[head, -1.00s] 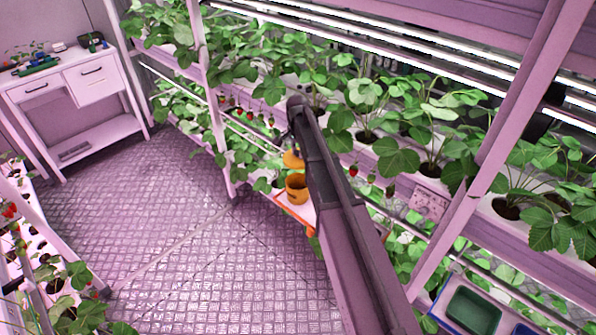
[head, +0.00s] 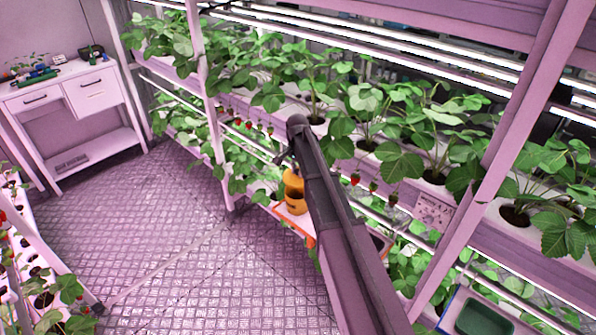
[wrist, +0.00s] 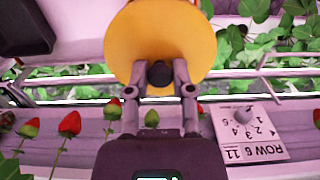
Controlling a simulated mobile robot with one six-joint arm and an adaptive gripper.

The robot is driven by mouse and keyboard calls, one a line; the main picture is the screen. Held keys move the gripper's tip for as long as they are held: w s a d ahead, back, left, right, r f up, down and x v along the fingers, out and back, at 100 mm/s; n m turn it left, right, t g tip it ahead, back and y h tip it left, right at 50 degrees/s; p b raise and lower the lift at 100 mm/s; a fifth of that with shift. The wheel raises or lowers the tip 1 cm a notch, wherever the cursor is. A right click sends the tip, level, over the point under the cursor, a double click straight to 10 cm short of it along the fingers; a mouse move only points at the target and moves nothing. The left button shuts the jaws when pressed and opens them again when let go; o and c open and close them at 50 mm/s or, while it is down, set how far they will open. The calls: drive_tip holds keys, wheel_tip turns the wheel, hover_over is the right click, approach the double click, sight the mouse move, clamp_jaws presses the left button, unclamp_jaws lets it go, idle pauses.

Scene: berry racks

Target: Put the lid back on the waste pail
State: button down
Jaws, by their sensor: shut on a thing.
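The orange lid (wrist: 160,30) fills the top middle of the wrist view, with a dark knob at its near side. My gripper (wrist: 159,80) is shut on that knob. In the head view the lid (head: 292,177) is just over the orange waste pail (head: 295,207), partly covered by my arm. A dark strip of the pail's opening seems to show below the lid; I cannot tell whether they touch. The lid hides the pail in the wrist view. My fingers are mostly hidden in the head view.
The pail stands on a small pale shelf with an orange edge (head: 292,226), beside the plant rack. Strawberries (wrist: 69,124) and a row card (wrist: 248,132) are close to my gripper. A dark tray (wrist: 25,25) is at upper left of the wrist view. The floor is clear.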

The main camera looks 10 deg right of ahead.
drive_tip(key=shift+f, duration=0.2)
drive_tip(key=shift+f+b, duration=2.95)
drive_tip(key=shift+b, duration=0.15)
drive_tip(key=shift+f, duration=0.2)
idle(0.3)
idle(0.4)
drive_tip(key=shift+c, duration=2)
unclamp_jaws()
drive_tip(key=o, duration=0.4)
drive_tip(key=shift+s, duration=0.1)
